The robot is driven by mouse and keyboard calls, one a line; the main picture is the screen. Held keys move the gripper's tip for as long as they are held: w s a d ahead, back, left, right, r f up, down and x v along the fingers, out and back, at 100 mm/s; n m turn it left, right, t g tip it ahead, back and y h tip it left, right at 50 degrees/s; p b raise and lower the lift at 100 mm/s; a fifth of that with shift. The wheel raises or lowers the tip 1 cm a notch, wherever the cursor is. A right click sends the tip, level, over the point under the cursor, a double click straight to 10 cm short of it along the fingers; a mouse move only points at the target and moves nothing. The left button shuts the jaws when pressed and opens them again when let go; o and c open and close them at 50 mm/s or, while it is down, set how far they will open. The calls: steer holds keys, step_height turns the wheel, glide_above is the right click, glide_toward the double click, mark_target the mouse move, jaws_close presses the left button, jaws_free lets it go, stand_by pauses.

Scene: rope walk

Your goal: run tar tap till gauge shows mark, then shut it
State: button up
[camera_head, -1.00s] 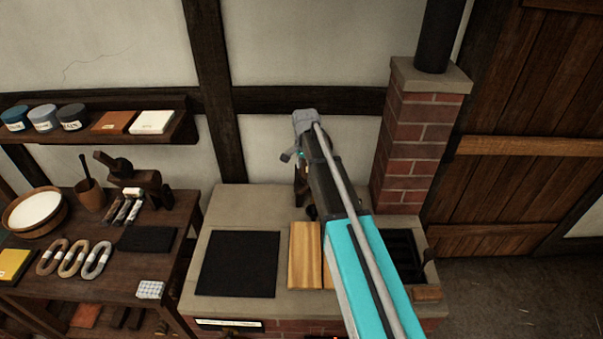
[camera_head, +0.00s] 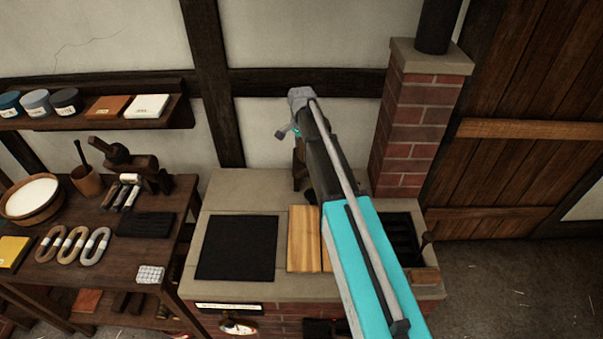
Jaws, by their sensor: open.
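My arm reaches up and away over the brick stove (camera_head: 215,205). A small grey part of my gripper (camera_head: 283,133) shows left of the arm's far end, in front of the wall; the rest is hidden behind the arm. It is open, and I see nothing held in it. A round pale dial (camera_head: 238,328), which may be the gauge, sits on the stove's brick front below a label, cut by the bottom edge. Its reading is too small to tell. A dark brown object (camera_head: 299,170) stands at the stove's back, half covered by my arm. I cannot make out the tar tap.
A black plate (camera_head: 237,247) and a wooden board (camera_head: 303,238) lie on the stove top. A brick chimney (camera_head: 412,135) rises at the back right. A workbench (camera_head: 115,262) with rope coils and tools stands left, under a shelf (camera_head: 130,121) of jars. Floor is open at right.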

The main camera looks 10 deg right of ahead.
mark_target(301, 172)
steer(key=shift+f+b, duration=5.95)
steer(key=shift+f, duration=0.3)
jaws_close()
